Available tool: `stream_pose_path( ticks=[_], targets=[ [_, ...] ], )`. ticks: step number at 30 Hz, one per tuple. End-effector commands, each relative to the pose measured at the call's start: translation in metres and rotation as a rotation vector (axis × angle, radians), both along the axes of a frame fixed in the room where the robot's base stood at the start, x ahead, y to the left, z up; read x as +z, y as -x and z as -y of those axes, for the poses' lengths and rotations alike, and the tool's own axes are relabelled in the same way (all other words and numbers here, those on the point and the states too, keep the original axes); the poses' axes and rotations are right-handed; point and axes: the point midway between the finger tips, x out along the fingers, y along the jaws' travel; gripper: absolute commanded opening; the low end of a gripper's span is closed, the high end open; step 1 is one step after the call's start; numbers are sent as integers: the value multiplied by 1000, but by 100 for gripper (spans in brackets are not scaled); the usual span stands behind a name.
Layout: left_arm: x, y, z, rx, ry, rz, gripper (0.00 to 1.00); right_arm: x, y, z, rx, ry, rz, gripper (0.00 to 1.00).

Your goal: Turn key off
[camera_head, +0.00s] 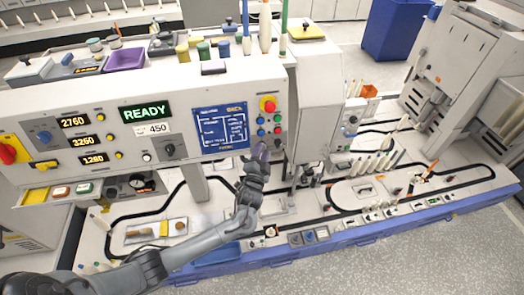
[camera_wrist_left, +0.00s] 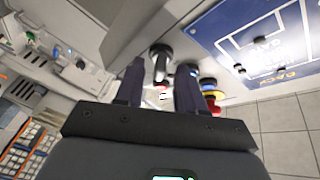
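In the left wrist view a black key-like knob on a silver base (camera_wrist_left: 160,52) sticks out of the white control panel. My left gripper (camera_wrist_left: 160,68) is open, with one dark finger on each side of that knob; I cannot tell if they touch it. In the head view my left gripper (camera_head: 262,151) is at the panel's lower right edge, below the coloured buttons, and hides the knob. The white control panel (camera_head: 215,82) carries a green READY display (camera_head: 146,112). My right gripper is not in view.
Close by are a red emergency button (camera_head: 268,104), coloured push buttons (camera_head: 277,118) and a blue screen (camera_head: 220,127). A white column (camera_head: 318,115) stands right of the panel. Below is a bench with black track (camera_head: 345,208) and several small parts.

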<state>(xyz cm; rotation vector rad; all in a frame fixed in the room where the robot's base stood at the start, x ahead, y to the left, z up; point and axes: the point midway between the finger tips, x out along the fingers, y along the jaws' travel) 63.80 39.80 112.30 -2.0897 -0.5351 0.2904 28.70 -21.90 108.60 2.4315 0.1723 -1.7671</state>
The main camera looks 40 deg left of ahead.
Motion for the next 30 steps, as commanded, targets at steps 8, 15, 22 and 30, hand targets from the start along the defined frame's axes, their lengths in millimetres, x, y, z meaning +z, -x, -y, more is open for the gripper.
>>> stream_pose_path(
  ticks=[8,15,22,30],
  targets=[
    [0,-10,-5,-1,1,0,38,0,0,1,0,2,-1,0],
    [0,-10,-5,-1,1,0,34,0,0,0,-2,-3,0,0],
    [0,-10,-5,-1,1,0,0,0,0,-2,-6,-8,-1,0],
    [-1,-10,-5,1,6,4,0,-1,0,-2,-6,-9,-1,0]
  ],
)
